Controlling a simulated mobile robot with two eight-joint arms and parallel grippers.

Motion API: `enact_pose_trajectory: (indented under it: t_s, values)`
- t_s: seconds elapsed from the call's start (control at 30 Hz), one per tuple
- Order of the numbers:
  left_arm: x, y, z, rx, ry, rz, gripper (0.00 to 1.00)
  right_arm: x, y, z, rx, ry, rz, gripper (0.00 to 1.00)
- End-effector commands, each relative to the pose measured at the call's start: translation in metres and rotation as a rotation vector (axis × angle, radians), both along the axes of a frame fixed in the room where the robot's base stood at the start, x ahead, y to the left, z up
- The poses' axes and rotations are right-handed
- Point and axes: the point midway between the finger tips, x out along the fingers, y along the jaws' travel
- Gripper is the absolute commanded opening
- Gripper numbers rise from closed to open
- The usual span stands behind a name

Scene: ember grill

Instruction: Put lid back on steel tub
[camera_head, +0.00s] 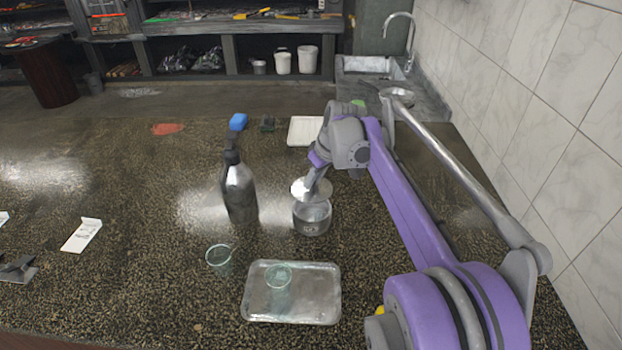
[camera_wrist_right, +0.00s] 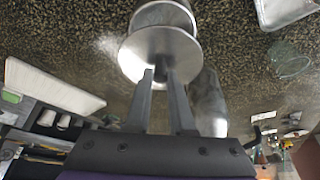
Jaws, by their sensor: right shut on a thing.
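The steel tub (camera_head: 311,222) stands upright on the dark speckled counter, right of a dark bottle. My right gripper (camera_head: 318,183) is shut on the round metal lid (camera_head: 300,191), just above the tub. The lid also shows in the right wrist view (camera_wrist_right: 138,60), where the fingers (camera_wrist_right: 160,76) meet at its middle and hide its handle. There the tub (camera_wrist_right: 163,14) shows partly behind the lid. The lid looks offset from the tub's rim; whether they touch, I cannot tell. My left gripper is not in view.
The dark bottle (camera_head: 240,193) stands close left of the tub. A metal tray (camera_head: 315,308) with a clear cup (camera_head: 279,281) lies in front, another cup (camera_head: 219,261) beside it. A white tray (camera_head: 303,130) lies behind. A tiled wall bounds the right.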

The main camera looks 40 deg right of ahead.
Motion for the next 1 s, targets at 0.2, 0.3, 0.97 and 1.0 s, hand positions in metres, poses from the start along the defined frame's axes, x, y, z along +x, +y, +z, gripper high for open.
enact_pose_trajectory:
  t_s: [0.2, 0.3, 0.97, 1.0]
  values:
    - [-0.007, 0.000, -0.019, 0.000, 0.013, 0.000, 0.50, 0.000, 0.000, -0.022, 0.000, 0.001, 0.001, 0.00]
    - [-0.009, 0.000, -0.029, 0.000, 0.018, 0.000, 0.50, 0.000, 0.000, -0.032, 0.000, 0.001, 0.001, 0.00]
    - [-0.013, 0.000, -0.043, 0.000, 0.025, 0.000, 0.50, 0.000, 0.000, -0.057, 0.000, -0.001, 0.001, 0.00]
    - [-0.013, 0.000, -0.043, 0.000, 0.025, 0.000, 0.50, 0.000, 0.000, -0.057, 0.000, 0.000, 0.001, 0.00]
